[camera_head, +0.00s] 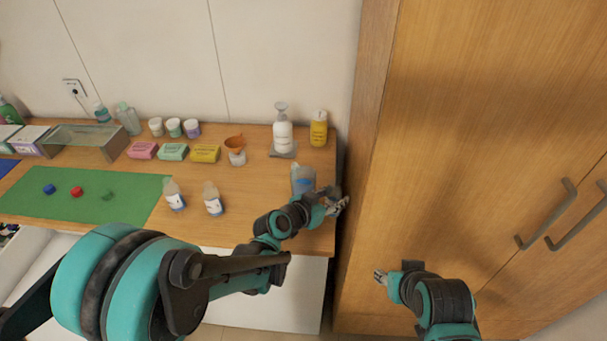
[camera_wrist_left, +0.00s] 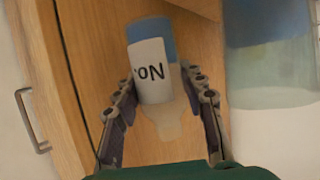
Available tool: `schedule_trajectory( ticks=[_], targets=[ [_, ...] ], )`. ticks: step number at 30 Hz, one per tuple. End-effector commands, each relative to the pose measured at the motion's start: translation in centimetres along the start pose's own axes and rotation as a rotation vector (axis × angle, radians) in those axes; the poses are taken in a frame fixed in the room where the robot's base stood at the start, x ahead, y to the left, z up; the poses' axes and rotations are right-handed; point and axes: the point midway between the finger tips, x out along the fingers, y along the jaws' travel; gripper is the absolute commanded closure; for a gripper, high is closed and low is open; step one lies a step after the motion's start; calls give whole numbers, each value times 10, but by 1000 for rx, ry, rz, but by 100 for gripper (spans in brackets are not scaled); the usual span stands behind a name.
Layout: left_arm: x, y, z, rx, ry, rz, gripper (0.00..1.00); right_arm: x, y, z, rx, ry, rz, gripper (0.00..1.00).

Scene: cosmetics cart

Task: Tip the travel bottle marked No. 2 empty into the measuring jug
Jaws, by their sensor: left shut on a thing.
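My left gripper (camera_head: 336,205) is shut on a travel bottle (camera_wrist_left: 152,75), beside the right end of the table. In the left wrist view the bottle has a white label reading "No."; its number is turned out of sight. Blue liquid lies at its base end, and its clear neck points to the picture's bottom. The measuring jug (camera_head: 303,180), clear with blue liquid, stands on the table just left of this gripper. It also shows, apart from the bottle, in the left wrist view (camera_wrist_left: 268,75). My right gripper (camera_head: 380,277) is before the cabinet, too small to judge.
Two white-labelled bottles (camera_head: 174,195) (camera_head: 213,199) stand by the green mat (camera_head: 130,205). A pump bottle (camera_head: 283,135), a yellow bottle (camera_head: 319,129) and a jar with an orange funnel (camera_head: 235,143) stand behind. A tall wooden cabinet (camera_head: 450,130) closes off the right side.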

Motion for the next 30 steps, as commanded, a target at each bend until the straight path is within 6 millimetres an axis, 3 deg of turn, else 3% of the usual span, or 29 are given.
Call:
schedule_trajectory(
  ticks=[11, 21, 30],
  targets=[
    [-2, -9, -4, -147, 12, 58, 91, -3, 0, -2, 0, 0, 0, 60],
    [-26, -19, -60, -335, 25, 134, 91, -44, 0, -32, 0, 0, 0, 60],
    [-32, -30, -72, -532, 39, 217, 91, -49, 0, -35, 0, 0, 0, 60]
  ],
)
